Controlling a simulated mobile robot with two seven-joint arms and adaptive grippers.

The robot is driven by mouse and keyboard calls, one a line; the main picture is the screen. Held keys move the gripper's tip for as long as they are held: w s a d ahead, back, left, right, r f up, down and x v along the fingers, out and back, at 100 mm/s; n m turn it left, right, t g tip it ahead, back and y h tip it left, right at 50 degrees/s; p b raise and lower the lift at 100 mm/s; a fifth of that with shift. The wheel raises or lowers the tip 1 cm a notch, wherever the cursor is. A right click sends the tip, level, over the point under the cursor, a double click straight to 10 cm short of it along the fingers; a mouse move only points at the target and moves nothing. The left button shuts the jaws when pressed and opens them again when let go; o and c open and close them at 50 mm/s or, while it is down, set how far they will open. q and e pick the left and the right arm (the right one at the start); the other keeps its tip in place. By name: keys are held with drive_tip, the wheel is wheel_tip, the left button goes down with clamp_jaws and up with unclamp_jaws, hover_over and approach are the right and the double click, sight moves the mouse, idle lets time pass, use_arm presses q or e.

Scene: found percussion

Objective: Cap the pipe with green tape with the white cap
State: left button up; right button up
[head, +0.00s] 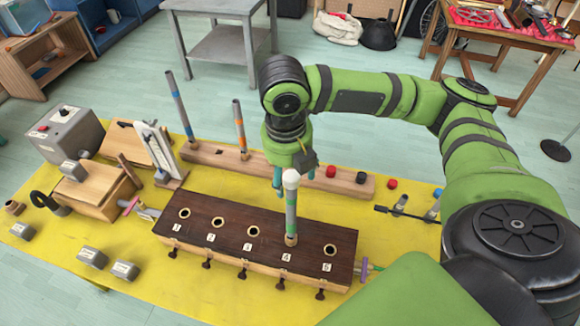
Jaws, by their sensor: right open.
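The pipe with green tape (291,214) stands upright in the dark wooden block (225,247), in the hole labelled 4. The white cap (291,177) is at the pipe's top end; I cannot tell how firmly it sits. My right gripper (287,187) is open and points down just behind the cap and the upper pipe. Its fingers are partly hidden by them, so I cannot tell whether it touches them. My left gripper is not in view.
Grey weights (92,258) lie front left on the yellow tabletop (200,300). The front is mostly clear.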

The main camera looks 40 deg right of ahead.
sight(287, 180)
wheel_tip(287, 180, up, 12)
drive_tip(key=a, duration=0.1)
drive_tip(key=shift+s, duration=0.3)
idle(0.7)
